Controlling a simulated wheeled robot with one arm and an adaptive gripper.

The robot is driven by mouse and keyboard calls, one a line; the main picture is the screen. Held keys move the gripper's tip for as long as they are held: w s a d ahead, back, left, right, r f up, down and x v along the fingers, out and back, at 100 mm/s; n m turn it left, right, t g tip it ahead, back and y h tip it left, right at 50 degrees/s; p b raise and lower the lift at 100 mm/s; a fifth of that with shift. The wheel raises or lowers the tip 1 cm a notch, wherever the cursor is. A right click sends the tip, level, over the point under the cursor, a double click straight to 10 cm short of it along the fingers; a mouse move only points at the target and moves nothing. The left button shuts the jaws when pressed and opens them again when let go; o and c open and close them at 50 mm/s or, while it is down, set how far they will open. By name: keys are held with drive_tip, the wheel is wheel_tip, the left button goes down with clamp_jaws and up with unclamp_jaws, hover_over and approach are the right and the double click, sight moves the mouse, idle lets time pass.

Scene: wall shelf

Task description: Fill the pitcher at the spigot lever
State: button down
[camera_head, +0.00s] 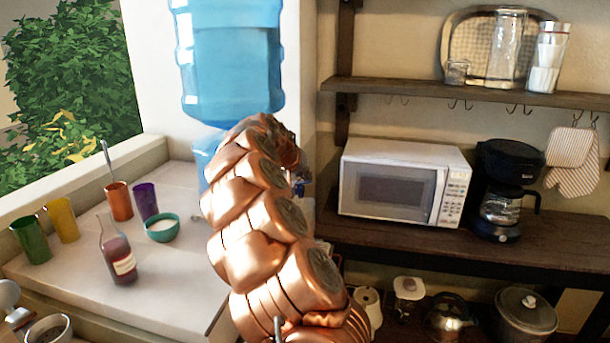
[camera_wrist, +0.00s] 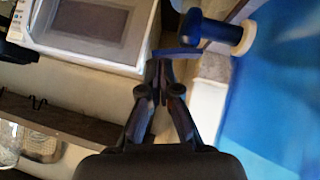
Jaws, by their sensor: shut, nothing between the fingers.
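The blue water bottle (camera_head: 230,65) stands in the corner behind my arm in the head view. A small blue part of the spigot (camera_head: 299,187) shows just right of my arm. In the wrist view the spigot (camera_wrist: 212,28) is dark blue with a pale round end, and its flat blue lever (camera_wrist: 178,53) lies at my fingertips. My gripper (camera_wrist: 161,58) is shut and empty, its tips touching or very close to the lever; I cannot tell which. My arm hides the gripper in the head view. No pitcher shows clearly at the spigot.
A white microwave (camera_head: 400,182) and a black coffee maker (camera_head: 502,190) stand on the right counter. A tall clear glass vessel (camera_head: 507,48) is on the upper shelf. Cups, a teal bowl (camera_head: 162,228) and a bottle (camera_head: 118,255) stand on the left counter.

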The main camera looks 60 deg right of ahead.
drive_tip(key=shift+s+f+t+b, duration=0.1)
drive_tip(key=shift+f+t+b, duration=0.2)
drive_tip(key=shift+b, duration=0.2)
drive_tip(key=m+t+b, duration=0.1)
drive_tip(key=b, duration=0.1)
drive_tip(key=s+f+m+t+y+b, duration=0.1)
drive_tip(key=t+b, duration=0.1)
drive_tip(key=shift+d+f+y, duration=0.15)
drive_tip(key=shift+d+y, duration=0.05)
drive_tip(key=shift+y, duration=0.1)
drive_tip(key=shift+r, duration=0.2)
idle(6.6)
